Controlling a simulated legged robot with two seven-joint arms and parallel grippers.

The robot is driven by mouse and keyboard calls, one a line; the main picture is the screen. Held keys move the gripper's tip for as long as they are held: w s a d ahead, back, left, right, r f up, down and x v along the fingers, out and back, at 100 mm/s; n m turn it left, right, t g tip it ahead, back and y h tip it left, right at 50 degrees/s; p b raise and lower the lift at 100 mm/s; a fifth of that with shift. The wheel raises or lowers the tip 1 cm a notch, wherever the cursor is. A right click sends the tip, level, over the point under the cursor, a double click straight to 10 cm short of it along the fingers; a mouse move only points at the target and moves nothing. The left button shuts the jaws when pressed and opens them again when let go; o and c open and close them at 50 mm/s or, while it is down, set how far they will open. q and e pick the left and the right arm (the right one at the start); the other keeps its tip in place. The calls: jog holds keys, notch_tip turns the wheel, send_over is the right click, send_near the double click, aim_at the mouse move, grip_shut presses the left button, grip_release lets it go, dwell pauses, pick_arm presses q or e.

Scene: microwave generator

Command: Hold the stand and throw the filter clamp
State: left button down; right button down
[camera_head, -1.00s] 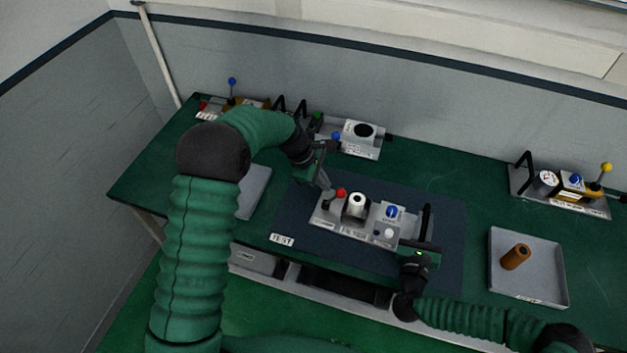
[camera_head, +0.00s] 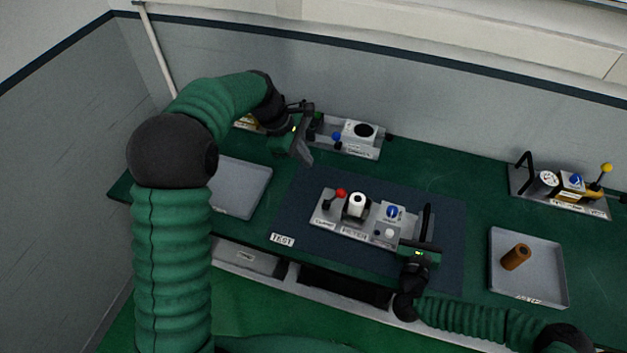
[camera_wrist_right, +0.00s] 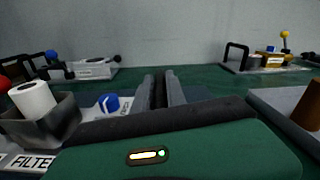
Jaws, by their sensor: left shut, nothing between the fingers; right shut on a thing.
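The grey stand (camera_head: 352,234) sits on the dark mat and carries labels. A clamp lever with a red ball (camera_head: 340,193) rises at its left end, beside a white filter roll (camera_head: 357,200) in a dark holder. The roll also shows in the right wrist view (camera_wrist_right: 33,99). A blue knob (camera_head: 392,212) is right of it. My right gripper (camera_head: 427,243) is shut on the stand's black handle (camera_head: 428,220) at the right end; the wrist view shows its fingers close together (camera_wrist_right: 160,90). My left gripper (camera_head: 306,152) is shut and empty, above and left of the stand, apart from the lever.
An empty grey tray (camera_head: 240,190) lies at left. A tray (camera_head: 530,290) at right holds a brown cylinder (camera_head: 515,257). Another stand (camera_head: 360,150) is behind my left gripper, and one with a yellow ball (camera_head: 606,168) is at back right. A TEST label (camera_head: 282,240) marks the mat.

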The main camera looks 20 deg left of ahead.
jog(key=shift+f, duration=0.25)
jog(key=c, duration=1.7)
grip_release()
jog(key=o, duration=0.4)
jog(key=shift+w, duration=0.15)
pick_arm(q)
jog(key=shift+w+a+r, duration=0.1)
jog(key=shift+a+r, duration=0.1)
jog(key=shift+r, duration=0.25)
pick_arm(e)
jog(key=shift+r, duration=0.1)
